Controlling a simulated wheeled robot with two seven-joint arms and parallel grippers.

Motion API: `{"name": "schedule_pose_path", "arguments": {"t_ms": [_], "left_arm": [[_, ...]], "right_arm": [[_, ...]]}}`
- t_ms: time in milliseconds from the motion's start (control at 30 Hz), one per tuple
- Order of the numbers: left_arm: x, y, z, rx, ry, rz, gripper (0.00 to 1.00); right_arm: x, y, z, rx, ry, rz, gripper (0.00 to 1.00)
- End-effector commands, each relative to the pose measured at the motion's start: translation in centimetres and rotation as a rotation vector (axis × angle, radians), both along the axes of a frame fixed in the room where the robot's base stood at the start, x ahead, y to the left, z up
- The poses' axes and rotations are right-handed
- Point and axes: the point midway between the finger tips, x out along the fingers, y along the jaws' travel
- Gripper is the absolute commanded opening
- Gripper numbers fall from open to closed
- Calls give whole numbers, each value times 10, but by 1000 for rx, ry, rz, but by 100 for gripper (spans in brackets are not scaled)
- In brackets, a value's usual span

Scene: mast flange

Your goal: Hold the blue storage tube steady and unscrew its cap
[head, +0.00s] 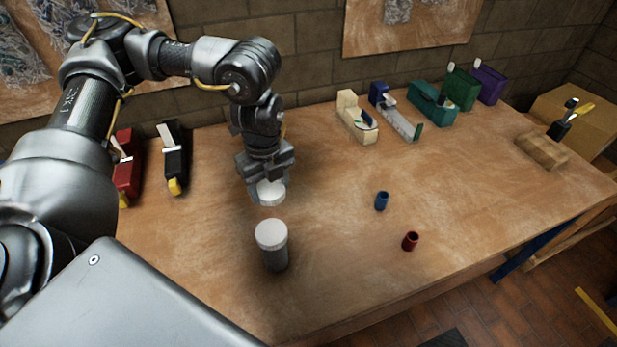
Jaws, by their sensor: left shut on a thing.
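My left gripper (268,180) points down over the left-middle of the table and is shut on a pale, white round piece (271,199). The fingers cover much of this piece, and I cannot tell whether it is a loose cap or the top of a tube. A grey tube with a white cap (271,235) stands upright in front of it, apart from the gripper. A small blue open tube or cup (381,203) stands to the right, untouched. My right gripper is not in view.
A small red cup (410,242) stands near the table's front edge. Red (127,170) and black (175,160) holders stand at left. Cream, blue, teal, green and purple holders line the back. A wooden block (541,151) lies at right.

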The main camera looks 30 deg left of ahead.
Motion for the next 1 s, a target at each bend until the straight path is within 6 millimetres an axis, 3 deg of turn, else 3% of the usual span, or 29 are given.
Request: {"name": "schedule_pose_path", "arguments": {"t_ms": [233, 567, 667, 933, 1000], "left_arm": [[-14, 13, -8, 2, -1, -315, 31], [-10, 15, -12, 1, -1, -378, 31], [6, 16, -20, 1, 0, -374, 31], [74, 20, -51, 2, 1, -371, 31], [85, 21, -68, 1, 2, -373, 31]], "right_arm": [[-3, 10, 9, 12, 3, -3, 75], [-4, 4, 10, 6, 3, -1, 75], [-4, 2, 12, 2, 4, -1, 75], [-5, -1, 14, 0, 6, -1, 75], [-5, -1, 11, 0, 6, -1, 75]]}}
